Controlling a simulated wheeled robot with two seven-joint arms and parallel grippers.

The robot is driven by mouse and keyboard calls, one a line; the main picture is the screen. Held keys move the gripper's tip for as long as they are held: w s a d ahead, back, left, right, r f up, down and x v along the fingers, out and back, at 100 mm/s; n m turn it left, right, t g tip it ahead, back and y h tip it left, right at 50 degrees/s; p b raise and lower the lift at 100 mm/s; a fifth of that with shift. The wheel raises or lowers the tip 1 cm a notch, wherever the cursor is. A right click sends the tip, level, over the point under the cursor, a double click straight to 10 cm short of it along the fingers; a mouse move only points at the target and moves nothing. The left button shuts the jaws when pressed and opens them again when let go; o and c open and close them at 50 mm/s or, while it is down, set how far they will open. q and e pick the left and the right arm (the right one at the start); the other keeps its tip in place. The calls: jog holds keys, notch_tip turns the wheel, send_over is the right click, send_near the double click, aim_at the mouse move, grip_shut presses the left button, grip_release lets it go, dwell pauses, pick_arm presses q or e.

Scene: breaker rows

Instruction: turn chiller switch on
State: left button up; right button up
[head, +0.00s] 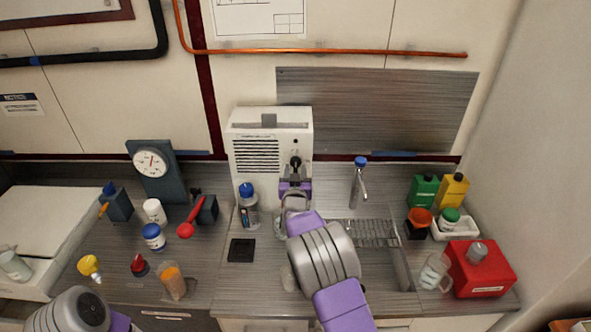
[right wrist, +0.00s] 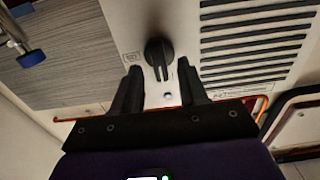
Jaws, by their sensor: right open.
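The chiller is a white box (head: 270,122) with a slotted vent, standing at the back of the counter. Its black rotary switch (right wrist: 158,52) is on the front panel beside the vent slots; it also shows in the head view (head: 295,162). My right gripper (right wrist: 161,78) is open and empty, with one dark finger on each side of the switch's lower part in the wrist view. I cannot tell whether the fingers touch it. A small pale round spot (right wrist: 168,96) is on the panel between the fingers. The left gripper's fingers are out of view.
A blue-capped bottle (head: 248,205) stands just left of my right gripper. A sink tap (head: 358,182) rises to the right. A dial scale (head: 155,170) and several small items are on the left counter. A red box (head: 482,270) is at right.

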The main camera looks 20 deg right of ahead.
jog(key=shift+w+d, duration=0.2)
jog(key=shift+w, duration=0.5)
grip_shut()
